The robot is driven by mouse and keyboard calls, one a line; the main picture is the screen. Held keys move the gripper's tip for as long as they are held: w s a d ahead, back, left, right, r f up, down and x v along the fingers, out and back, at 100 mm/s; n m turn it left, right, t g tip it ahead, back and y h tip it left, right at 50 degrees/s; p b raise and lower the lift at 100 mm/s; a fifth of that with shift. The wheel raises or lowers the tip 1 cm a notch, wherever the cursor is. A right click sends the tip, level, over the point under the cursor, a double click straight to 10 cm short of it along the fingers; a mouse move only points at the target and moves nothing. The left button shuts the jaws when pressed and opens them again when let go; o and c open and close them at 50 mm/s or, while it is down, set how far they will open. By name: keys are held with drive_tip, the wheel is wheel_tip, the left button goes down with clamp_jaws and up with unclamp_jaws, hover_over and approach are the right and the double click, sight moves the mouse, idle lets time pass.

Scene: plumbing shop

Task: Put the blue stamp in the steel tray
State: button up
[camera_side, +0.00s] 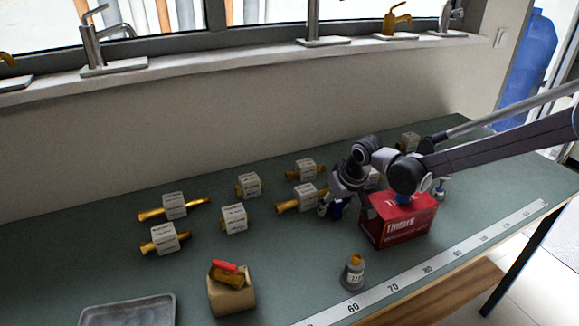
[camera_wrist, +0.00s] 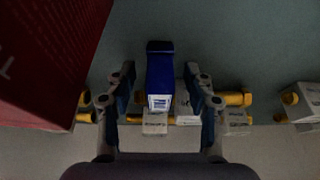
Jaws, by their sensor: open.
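The blue stamp (camera_wrist: 160,78) stands between the two fingers of my gripper (camera_wrist: 160,105) in the wrist view, with a gap on each side. My gripper is open. In the side view, my gripper (camera_side: 334,205) is low over the bench just left of the red box, and part of the blue stamp (camera_side: 338,211) shows beside the fingers. The steel tray (camera_side: 128,312) lies at the lower left of the side view, cut off by the frame edge. It looks empty where it shows.
The red box (camera_side: 402,222) stands close to the right of my gripper. Brass fittings with white labels (camera_side: 305,197) lie behind and left. A measuring strip (camera_side: 428,270) runs along the front edge.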

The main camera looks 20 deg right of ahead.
drive_tip(key=shift+f, duration=0.15)
clamp_jaws()
